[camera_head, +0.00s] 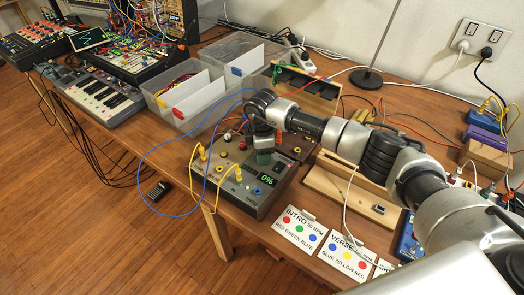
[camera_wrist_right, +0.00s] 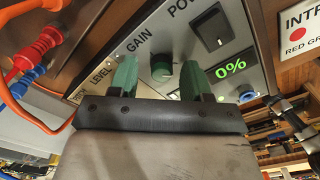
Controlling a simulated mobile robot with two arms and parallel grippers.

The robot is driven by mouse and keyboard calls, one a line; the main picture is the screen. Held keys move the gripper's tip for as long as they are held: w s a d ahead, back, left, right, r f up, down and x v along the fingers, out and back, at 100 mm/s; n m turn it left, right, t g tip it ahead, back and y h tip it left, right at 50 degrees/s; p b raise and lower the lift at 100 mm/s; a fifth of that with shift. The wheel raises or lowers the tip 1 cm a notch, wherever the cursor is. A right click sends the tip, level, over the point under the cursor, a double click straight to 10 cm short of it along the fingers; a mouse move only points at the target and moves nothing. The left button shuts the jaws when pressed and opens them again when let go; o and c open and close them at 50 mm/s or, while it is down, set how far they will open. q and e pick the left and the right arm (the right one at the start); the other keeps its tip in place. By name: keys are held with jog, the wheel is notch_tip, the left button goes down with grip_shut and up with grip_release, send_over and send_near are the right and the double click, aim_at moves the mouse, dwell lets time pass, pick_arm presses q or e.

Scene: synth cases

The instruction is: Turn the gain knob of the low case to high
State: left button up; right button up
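The low case (camera_head: 238,191) is a grey panel box on the table, with a green 0% display (camera_head: 266,179) and yellow cables plugged in. My right gripper (camera_head: 263,155) hangs over its far part and covers the knob in the head view. The right gripper's green fingertips (camera_wrist_right: 161,76) are open, one on each side of the knob, with gaps visible. The display there also reads 0% (camera_wrist_right: 231,69). A power switch (camera_wrist_right: 211,27) is beside it. My left gripper is not in view.
Yellow cables (camera_head: 205,170) and a blue cable (camera_head: 165,205) loop around the case's left side. Cards (camera_head: 299,229) lie to its right, near a wooden stand (camera_head: 345,195). Clear bins (camera_head: 190,97) stand behind to the left. Red and blue plugs (camera_wrist_right: 35,50) are near the gripper.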

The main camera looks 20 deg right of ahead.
notch_tip(320, 180, up, 11)
jog(key=shift+b, duration=0.35)
dwell(0.3)
jog(key=shift+s+f, duration=0.1)
jog(key=shift+f, duration=0.1)
